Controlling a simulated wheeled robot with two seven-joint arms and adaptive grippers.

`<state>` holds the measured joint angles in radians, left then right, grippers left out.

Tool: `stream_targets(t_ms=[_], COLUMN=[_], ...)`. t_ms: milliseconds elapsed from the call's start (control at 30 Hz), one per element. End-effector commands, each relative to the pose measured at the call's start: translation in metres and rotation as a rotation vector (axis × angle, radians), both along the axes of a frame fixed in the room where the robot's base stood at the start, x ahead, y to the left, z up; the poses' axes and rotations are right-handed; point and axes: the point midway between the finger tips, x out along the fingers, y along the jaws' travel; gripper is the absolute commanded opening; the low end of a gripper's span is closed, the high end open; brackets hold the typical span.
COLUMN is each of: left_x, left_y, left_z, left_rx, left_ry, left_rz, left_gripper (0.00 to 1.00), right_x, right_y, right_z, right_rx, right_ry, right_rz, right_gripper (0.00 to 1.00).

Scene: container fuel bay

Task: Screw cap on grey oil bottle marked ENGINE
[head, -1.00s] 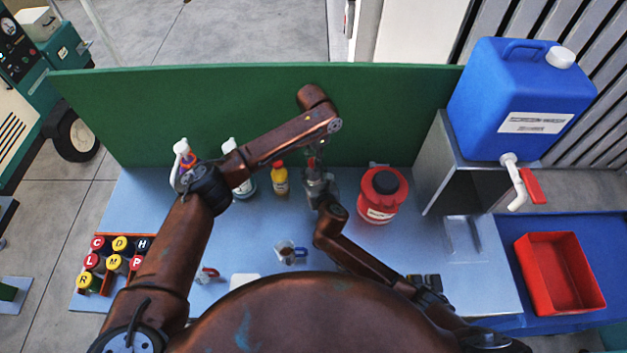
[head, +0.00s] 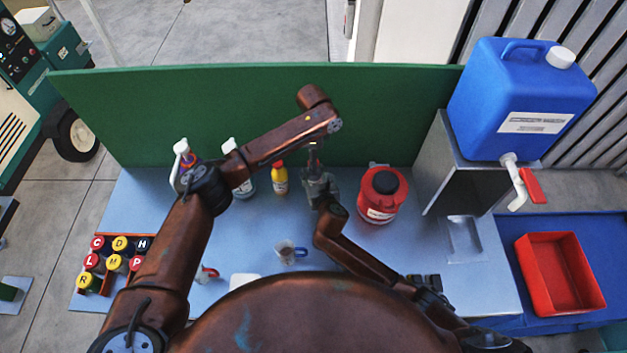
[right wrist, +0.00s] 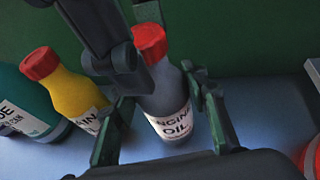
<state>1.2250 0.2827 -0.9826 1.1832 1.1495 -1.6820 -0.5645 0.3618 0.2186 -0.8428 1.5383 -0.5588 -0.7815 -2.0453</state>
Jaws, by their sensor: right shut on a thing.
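The grey bottle (right wrist: 165,90) stands upright in the right wrist view; its label appears to read ENGINE OIL. A red cap (right wrist: 150,40) sits at its top; I cannot tell how tightly it is seated. My right gripper (right wrist: 158,125) is shut on the bottle's body, one finger on each side. My left gripper (right wrist: 128,35) reaches down from above, with dark fingers beside and behind the cap. Whether they close on it is unclear. In the head view, my left gripper (head: 313,150) is just above my right gripper (head: 318,186), and the bottle is mostly hidden.
A yellow bottle (head: 280,182) with a red cap stands left of the grippers. A red can (head: 381,197) stands to the right. A clear cup (head: 286,252) is nearer me. The green panel (head: 230,110) rises close behind.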

Motion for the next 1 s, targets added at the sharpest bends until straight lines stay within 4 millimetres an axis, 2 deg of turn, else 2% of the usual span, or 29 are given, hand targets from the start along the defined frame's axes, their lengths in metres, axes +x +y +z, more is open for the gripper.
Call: stream_targets(t_ms=[133,233,500,700,1000], left_x=[0.0,0.001,0.001,0.001,0.001], left_y=[-0.001,0.0,-0.001,0.0,0.0], left_z=[0.006,0.019,0.075,0.107,0.12], left_rx=[-0.001,-0.001,-0.001,0.0,0.0], left_ry=[-0.001,-0.003,-0.003,-0.001,0.001], left_rz=[0.0,0.0,-0.001,0.0,0.0], left_gripper=[0.45,0.45,0.45,0.45,0.45], right_x=[0.0,0.0,0.0,0.0,0.0], right_y=[0.0,0.0,0.0,0.0,0.0], right_z=[0.0,0.0,0.0,0.0,0.0], right_rx=[0.0,0.0,0.0,0.0,0.0], right_ry=[0.0,0.0,0.0,0.0,0.0], right_rz=[0.0,0.0,0.0,0.0,0.0], right_gripper=[0.0,0.0,0.0,0.0,0.0])
